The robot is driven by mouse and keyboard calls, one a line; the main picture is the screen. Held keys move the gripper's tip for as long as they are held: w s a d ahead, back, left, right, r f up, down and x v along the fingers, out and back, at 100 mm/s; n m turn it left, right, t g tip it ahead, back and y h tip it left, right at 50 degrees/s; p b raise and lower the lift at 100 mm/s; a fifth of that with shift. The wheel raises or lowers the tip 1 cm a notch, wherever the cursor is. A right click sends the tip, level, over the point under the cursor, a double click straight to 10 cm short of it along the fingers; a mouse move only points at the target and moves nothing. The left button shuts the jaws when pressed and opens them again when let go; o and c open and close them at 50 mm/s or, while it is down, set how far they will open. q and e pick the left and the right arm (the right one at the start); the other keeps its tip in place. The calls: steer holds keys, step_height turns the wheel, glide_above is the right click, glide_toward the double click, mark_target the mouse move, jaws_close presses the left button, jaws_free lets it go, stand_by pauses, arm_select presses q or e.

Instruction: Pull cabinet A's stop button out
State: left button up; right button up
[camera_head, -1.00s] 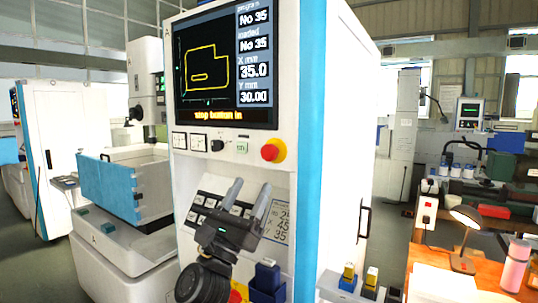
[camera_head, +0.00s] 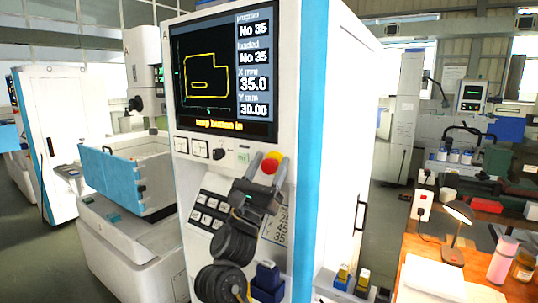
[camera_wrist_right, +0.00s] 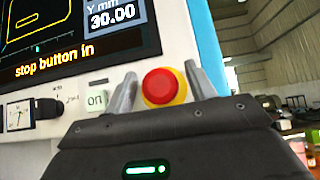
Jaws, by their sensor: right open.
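Cabinet A (camera_head: 308,120) is a white machine cabinet with a light blue side stripe. Its screen (camera_head: 212,75) shows a yellow outline and the words "stop button in", also readable in the right wrist view (camera_wrist_right: 75,40). The stop button (camera_head: 269,165) is a red knob on a yellow base on the panel below the screen. My right gripper (camera_head: 267,160) is open and empty, its fingers pointing up at the button. In the right wrist view the button (camera_wrist_right: 160,87) shows between the two fingertips (camera_wrist_right: 160,85); I cannot tell whether they touch it. My left gripper is not in view.
A green "on" button (camera_wrist_right: 96,101) and a dark rotary knob (camera_head: 218,154) sit left of the stop button. A keypad (camera_head: 209,210) is below. An orange workbench (camera_head: 420,240) with a lamp (camera_head: 457,212) and pink bottle (camera_head: 503,260) stands at right.

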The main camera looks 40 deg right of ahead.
steer(key=shift+d+r, duration=0.1)
steer(key=shift+c, duration=0.2)
jaws_close()
steer(key=b, duration=0.2)
steer(key=shift+s+a+f+b, duration=0.1)
steer(key=shift+a+f+b, duration=0.2)
steer(key=shift+f, duration=0.05)
steer(key=shift+a+r, duration=0.15)
steer(key=shift+a, duration=0.1)
steer(key=shift+d+r, duration=0.1)
steer(key=shift+c, duration=0.7)
jaws_free()
steer(key=shift+o, duration=0.9)
steer(key=shift+a+r, duration=0.1)
steer(key=shift+a, duration=0.15)
steer(key=shift+d, duration=0.1)
